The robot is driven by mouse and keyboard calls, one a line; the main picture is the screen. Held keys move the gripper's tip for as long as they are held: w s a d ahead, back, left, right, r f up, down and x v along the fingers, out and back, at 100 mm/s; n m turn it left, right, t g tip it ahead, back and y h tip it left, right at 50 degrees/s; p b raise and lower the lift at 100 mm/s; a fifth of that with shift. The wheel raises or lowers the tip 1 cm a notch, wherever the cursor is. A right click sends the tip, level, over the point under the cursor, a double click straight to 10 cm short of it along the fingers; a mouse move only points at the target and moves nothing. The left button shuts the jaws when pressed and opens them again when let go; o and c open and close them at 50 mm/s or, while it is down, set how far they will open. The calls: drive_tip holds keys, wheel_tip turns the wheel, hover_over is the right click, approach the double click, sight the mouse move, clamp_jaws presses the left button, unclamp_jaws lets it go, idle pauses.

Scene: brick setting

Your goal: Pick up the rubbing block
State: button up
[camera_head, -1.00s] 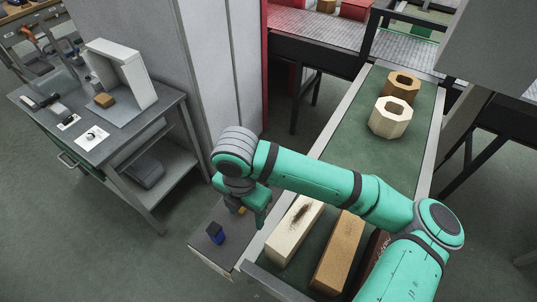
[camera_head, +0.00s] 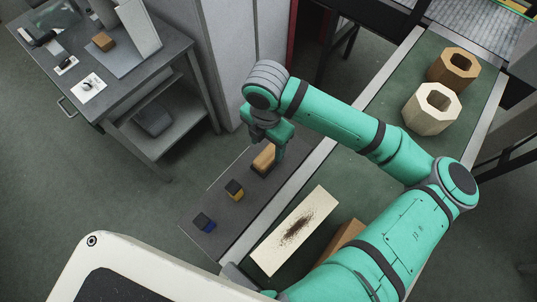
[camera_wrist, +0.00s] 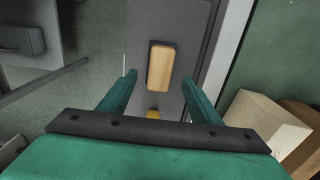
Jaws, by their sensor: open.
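A wooden block with a dark backing, which looks like the rubbing block (camera_head: 264,158), lies on a narrow dark grey shelf (camera_head: 222,206) beside the green-topped bench. My gripper (camera_head: 272,140) is over that end of the shelf and partly covers the block in the head view. In the wrist view the rubbing block (camera_wrist: 161,68) lies ahead, between the lines of the two green fingers. My gripper (camera_wrist: 159,80) is open, with nothing between its fingers. The gap between fingertips and block is hard to judge.
A yellow-and-black block (camera_head: 234,190) and a blue-and-black block (camera_head: 204,223) lie farther along the shelf. A pale plank with a dark stain (camera_head: 294,232) and two hollow wooden pieces (camera_head: 432,108) lie on the green bench top (camera_head: 385,185). A grey workbench (camera_head: 150,55) stands left.

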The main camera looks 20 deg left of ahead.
sight(267, 156)
drive_tip(key=shift+f, duration=3.5)
drive_tip(key=c, duration=1.5)
drive_tip(key=shift+o, duration=0.2)
drive_tip(key=shift+s+r, duration=0.1)
drive_tip(key=shift+r, duration=0.05)
